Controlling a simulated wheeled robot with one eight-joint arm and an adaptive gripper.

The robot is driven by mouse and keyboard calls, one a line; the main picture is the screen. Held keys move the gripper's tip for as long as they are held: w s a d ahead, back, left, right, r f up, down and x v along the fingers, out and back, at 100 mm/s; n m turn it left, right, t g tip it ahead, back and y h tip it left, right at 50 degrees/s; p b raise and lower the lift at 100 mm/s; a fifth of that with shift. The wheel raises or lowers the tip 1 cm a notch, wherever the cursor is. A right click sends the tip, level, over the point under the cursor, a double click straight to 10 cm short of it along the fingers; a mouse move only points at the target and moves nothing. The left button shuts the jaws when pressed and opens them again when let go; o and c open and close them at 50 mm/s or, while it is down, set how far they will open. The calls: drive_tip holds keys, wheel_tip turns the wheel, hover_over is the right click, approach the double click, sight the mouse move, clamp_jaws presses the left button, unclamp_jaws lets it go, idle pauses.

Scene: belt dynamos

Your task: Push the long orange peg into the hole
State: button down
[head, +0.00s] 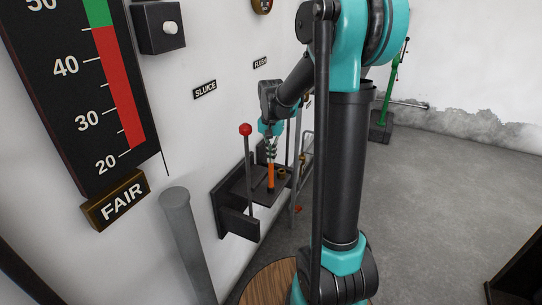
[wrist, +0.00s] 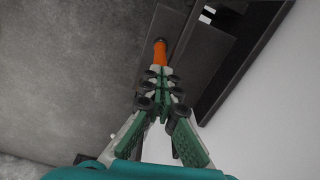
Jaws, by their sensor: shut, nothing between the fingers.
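The orange peg (head: 270,177) stands upright at the dark shelf plate (head: 262,196) on the wall. Its lower end meets a dark spot on the plate, and I cannot see how deep it sits. My gripper (head: 271,158) points down right above the peg, with its fingers together and nothing between them. In the wrist view the peg (wrist: 160,52) shows just beyond the closed fingertips (wrist: 161,76). I cannot tell whether the tips touch the peg's top. The hole itself is hidden.
A red-knobbed lever (head: 246,130) stands just left of my gripper. A small brass-coloured piece (head: 282,172) sits right of the peg. Grey upright pipes (head: 296,150) run close on the right. A grey post (head: 184,235) stands nearer. Open floor (head: 440,210) lies to the right.

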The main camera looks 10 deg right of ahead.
wheel_tip(320, 180, up, 15)
drive_tip(key=s+d+f+n+t, duration=0.2)
drive_tip(key=s+f, duration=0.8)
drive_tip(key=s, duration=0.1)
drive_tip(key=s+d+f+n+t, duration=0.2)
drive_tip(key=s+f+n, duration=0.1)
drive_tip(key=s+f, duration=0.8)
drive_tip(key=shift+f+n, duration=0.3)
